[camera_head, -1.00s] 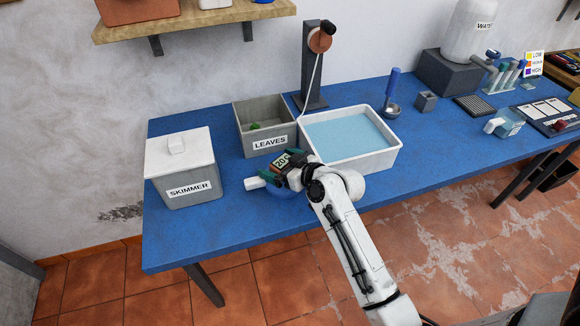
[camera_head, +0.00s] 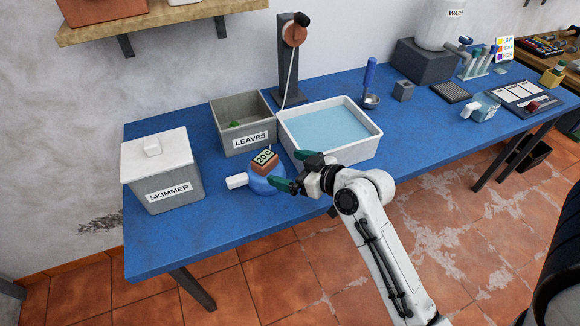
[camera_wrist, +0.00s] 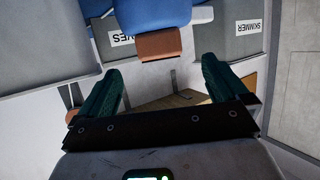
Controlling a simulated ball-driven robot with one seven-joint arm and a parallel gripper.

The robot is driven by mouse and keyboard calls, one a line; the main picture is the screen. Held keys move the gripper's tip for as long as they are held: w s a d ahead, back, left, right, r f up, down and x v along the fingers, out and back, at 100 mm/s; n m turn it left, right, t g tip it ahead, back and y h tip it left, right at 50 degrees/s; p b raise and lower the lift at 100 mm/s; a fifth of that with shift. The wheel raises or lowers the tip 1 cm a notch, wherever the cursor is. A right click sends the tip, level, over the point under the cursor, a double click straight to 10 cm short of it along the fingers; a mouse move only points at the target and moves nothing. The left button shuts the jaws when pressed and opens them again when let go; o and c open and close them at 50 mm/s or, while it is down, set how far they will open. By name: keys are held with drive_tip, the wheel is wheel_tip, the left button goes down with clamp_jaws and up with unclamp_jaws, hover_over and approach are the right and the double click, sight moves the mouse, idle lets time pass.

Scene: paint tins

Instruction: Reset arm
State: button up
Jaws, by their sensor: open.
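My gripper (camera_head: 291,169) is open and empty, with green fingers spread, above the blue table (camera_head: 230,225) in front of the white basin. A blue round device (camera_head: 262,187) with a brown block, a "20" readout and a white end piece sits on the table just left of the fingers. It is apart from them as far as I can see. In the wrist view, the gripper's green fingers (camera_wrist: 160,78) frame empty space. The blue device (camera_wrist: 145,16) and its brown block (camera_wrist: 160,45) show beyond them.
The white basin (camera_head: 338,158) of water stands right behind my gripper. The grey LEAVES bin (camera_head: 225,127) and lidded SKIMMER box (camera_head: 176,192) stand to the left. A dark post (camera_head: 288,60) rises behind. The table front is clear.

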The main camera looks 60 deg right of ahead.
idle(0.3)
drive_tip(key=a+f+g, duration=0.1)
drive_tip(key=a, duration=0.2)
drive_tip(key=a+f+g+y, duration=0.1)
drive_tip(key=a, duration=0.2)
drive_tip(key=s+a+f+n+g+y, duration=0.1)
drive_tip(key=a+f+g, duration=0.1)
drive_tip(key=a, duration=0.1)
drive_tip(key=shift+a, duration=0.2)
drive_tip(key=s+a+f+g, duration=0.2)
drive_tip(key=s+a+g, duration=0.3)
drive_tip(key=s+a, duration=0.15)
drive_tip(key=s+d+f+g+h, duration=0.1)
drive_tip(key=s+f+g, duration=0.3)
drive_tip(key=s, duration=0.6)
wheel_tip(320, 180, down, 2)
drive_tip(key=shift+s+d+f+m, duration=0.15)
drive_tip(key=shift+s+d+m, duration=0.05)
drive_tip(key=shift+m, duration=0.1)
